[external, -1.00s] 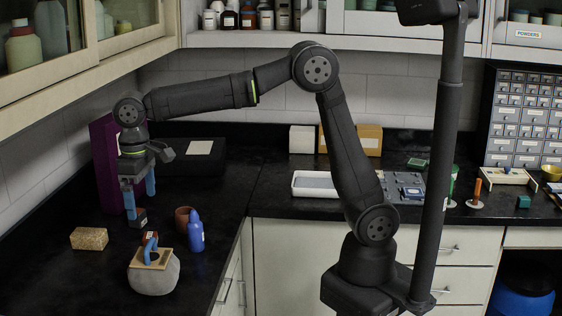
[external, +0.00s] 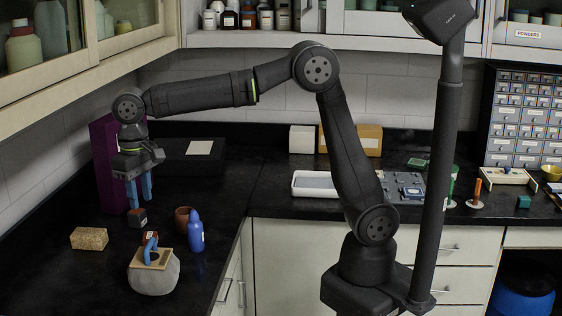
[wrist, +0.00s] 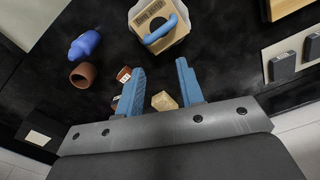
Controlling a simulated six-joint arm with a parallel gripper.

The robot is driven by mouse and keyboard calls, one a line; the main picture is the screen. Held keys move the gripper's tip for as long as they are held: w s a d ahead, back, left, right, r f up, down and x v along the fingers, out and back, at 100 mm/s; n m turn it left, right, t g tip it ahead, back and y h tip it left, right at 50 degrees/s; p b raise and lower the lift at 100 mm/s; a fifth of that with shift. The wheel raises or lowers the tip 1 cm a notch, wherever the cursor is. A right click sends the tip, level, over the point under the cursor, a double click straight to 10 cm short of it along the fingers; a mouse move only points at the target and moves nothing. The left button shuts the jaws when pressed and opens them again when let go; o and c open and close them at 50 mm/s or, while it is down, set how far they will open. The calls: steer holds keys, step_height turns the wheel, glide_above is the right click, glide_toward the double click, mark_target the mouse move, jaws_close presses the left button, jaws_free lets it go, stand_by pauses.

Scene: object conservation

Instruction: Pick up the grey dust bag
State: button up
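The grey dust bag (external: 154,279) is a squat rounded bag at the front of the left counter in the external view. A tan plate with a blue handle (external: 151,247) sits on top of it. In the wrist view, the bag (wrist: 136,9) is at the top centre, mostly covered by the plate and handle. My gripper (external: 140,204) points down behind the bag and above the counter. Its two blue fingers are apart, and it also shows in the wrist view (wrist: 160,68), well short of the bag. It holds nothing that I can see.
A blue bottle (external: 196,231) and a brown pot (external: 182,218) stand right of and behind the bag. A small dark box with a red top (external: 137,219) lies near my fingers. A cork block (external: 89,238) is left, and a purple box (external: 104,165) stands behind.

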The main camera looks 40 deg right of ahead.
steer(key=r+m, duration=0.2)
steer(key=m, duration=1.2)
glide_toward(149, 243)
steer(key=f, duration=0.5)
steer(key=shift+a+f, duration=0.3)
steer(key=shift+a, duration=0.05)
steer(key=f, duration=0.4)
steer(key=shift+d, duration=0.4)
steer(key=shift+f, duration=0.6)
jaws_close()
